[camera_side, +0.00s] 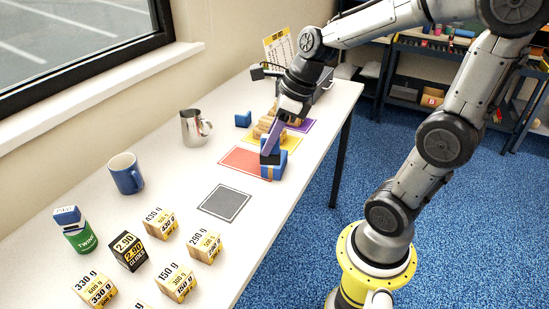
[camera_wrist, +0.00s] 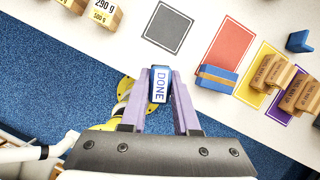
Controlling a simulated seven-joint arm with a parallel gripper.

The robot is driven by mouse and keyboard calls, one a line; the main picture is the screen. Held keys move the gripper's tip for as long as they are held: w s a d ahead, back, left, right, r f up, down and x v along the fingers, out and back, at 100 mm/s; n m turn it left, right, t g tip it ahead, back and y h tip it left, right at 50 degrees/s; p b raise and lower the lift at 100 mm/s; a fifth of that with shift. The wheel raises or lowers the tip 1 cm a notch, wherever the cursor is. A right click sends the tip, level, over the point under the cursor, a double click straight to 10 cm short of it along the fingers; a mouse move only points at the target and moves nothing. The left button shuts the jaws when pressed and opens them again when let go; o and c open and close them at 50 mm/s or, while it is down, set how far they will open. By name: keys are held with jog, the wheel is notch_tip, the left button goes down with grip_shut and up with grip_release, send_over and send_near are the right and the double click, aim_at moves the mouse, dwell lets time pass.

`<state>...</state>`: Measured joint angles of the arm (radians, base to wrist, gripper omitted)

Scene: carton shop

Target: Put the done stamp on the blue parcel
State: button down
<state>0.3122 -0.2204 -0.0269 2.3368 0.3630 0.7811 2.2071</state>
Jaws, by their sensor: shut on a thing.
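My gripper (camera_wrist: 160,98) has purple fingers and is shut on a blue stamp (camera_wrist: 159,84), whose face lettered DONE shows between the fingertips. In the wrist view the stamp appears over the blue floor just off the table edge. The blue parcel (camera_wrist: 217,79), with a brown tape band, lies to its right on the near part of the red square (camera_wrist: 232,45). In the side view my gripper (camera_side: 270,143) is in front of or above the blue parcel (camera_side: 273,168). There the stamp is hard to separate from the parcel, and the gap between them cannot be told.
Brown cartons (camera_wrist: 265,73) stand on the yellow and purple squares. A grey square (camera_side: 224,202) is empty. A metal jug (camera_side: 195,128), a blue mug (camera_side: 126,174), a green tin (camera_side: 80,238) and several weight-marked boxes (camera_side: 176,283) stand farther left.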

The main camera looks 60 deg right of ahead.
jog(key=s+d+r+m+h, duration=0.2)
jog(key=s+d+m, duration=0.2)
jog(key=s+d, duration=0.3)
jog(key=shift+m, duration=0.3)
jog(key=w+d+f, duration=0.2)
jog(key=w+f, duration=0.1)
jog(key=w, duration=0.1)
jog(key=w+d+f, duration=0.3)
jog(key=w, duration=0.2)
jog(key=w+d+f, duration=0.2)
jog(key=w+f, duration=0.2)
jog(key=shift+w+d, duration=0.15)
jog(key=shift+d, duration=0.25)
jog(key=shift+f, duration=1.55)
jog(key=shift+f, duration=0.15)
jog(key=c, duration=0.7)
grip_release()
jog(key=shift+o, duration=0.2)
